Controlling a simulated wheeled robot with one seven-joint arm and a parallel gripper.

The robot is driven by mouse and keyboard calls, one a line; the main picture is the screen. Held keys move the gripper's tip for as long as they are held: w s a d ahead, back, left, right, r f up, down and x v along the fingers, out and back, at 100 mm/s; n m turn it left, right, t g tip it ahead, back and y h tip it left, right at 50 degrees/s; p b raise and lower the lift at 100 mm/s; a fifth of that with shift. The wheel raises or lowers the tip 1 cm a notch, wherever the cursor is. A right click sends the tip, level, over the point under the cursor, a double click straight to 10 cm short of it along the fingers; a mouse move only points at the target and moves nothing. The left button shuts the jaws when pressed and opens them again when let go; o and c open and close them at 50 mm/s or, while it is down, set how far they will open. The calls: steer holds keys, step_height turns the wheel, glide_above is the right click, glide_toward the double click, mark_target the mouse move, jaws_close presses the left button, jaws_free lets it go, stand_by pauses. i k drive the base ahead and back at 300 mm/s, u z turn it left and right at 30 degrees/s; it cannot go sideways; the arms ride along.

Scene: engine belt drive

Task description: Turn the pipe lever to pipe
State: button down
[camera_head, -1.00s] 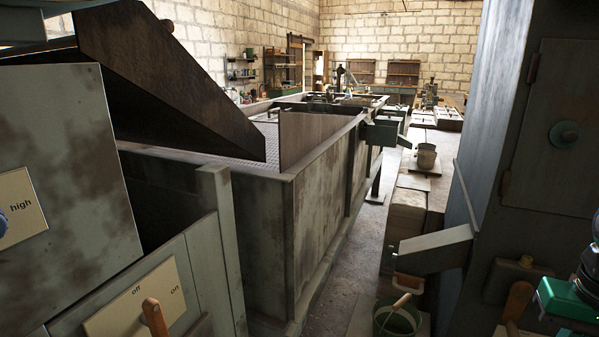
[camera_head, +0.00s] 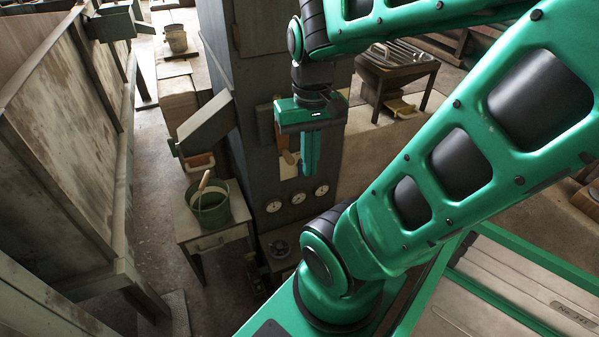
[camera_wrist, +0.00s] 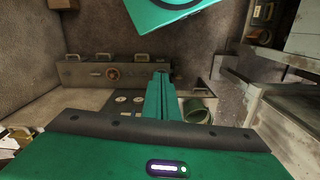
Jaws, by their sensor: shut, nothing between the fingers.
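A wooden lever handle (camera_head: 289,157) shows beside a pale plate (camera_head: 287,171) on the front of the dark cabinet (camera_head: 262,150) in the head view. I take it to be the pipe lever. Its lettering and exact setting cannot be read. My gripper (camera_head: 309,172) hangs in front of the cabinet, fingers pointing down and shut, just right of the lever and partly covering the plate. Whether it touches the lever cannot be told. In the wrist view the shut fingers (camera_wrist: 160,77) reach toward the cabinet (camera_wrist: 125,118), and I cannot make out the lever there.
Round dials (camera_head: 298,198) sit low on the cabinet. A green bucket (camera_head: 210,207) stands on a small table (camera_head: 214,237) to the left, below a sloping chute (camera_head: 205,124). Floor between tank and table is clear.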

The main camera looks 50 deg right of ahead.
mark_target(300, 165)
steer(key=z, duration=1.95)
steer(key=k, duration=1.65)
steer(key=u, duration=0.5)
steer(key=i, duration=1)
